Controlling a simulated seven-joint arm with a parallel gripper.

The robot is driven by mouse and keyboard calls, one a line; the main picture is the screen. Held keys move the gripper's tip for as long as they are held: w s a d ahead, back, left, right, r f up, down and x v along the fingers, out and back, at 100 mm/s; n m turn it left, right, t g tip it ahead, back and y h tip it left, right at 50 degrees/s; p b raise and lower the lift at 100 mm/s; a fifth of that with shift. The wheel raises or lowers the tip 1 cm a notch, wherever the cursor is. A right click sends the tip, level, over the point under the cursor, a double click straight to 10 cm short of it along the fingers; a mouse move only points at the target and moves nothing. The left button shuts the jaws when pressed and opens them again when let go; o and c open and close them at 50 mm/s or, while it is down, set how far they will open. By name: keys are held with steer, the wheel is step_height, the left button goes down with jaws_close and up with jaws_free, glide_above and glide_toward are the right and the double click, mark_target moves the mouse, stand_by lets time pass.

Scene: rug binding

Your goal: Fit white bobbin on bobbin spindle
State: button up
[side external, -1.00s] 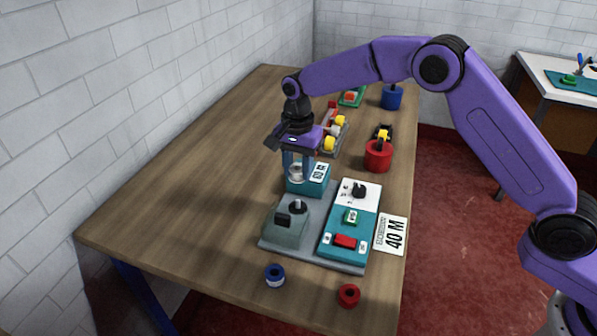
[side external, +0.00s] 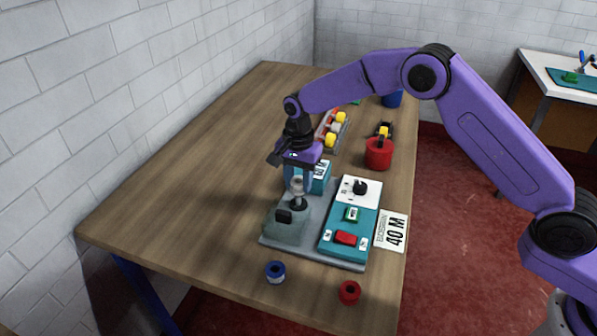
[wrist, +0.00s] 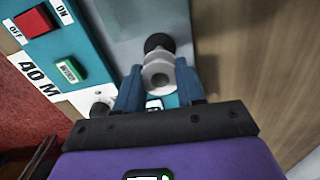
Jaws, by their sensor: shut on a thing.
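The white bobbin (wrist: 158,76) is held between the blue fingers of my gripper (wrist: 160,88), its round hole facing the wrist camera. In the side view my gripper (side external: 298,184) points down with the pale bobbin (side external: 296,187) between its fingertips. The bobbin is just above or at the dark-topped bobbin spindle (side external: 298,203) on the grey winder housing (side external: 284,228). In the wrist view a black round part (wrist: 159,42) shows just beyond the bobbin. I cannot tell whether bobbin and spindle touch.
The control panel (side external: 347,220) with knob, green button and red switch lies right of the spindle. A teal box (side external: 321,176) stands behind. Blue (side external: 275,273) and red (side external: 349,292) bobbins lie in front. The table's left side is clear.

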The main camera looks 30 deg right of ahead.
mark_target(299, 197)
steer(key=shift+f, duration=0.5)
steer(key=shift+f, duration=1.85)
stand_by(1.3)
steer(key=o, duration=1.1)
steer(key=shift+r, duration=0.1)
steer(key=shift+r, duration=8.65)
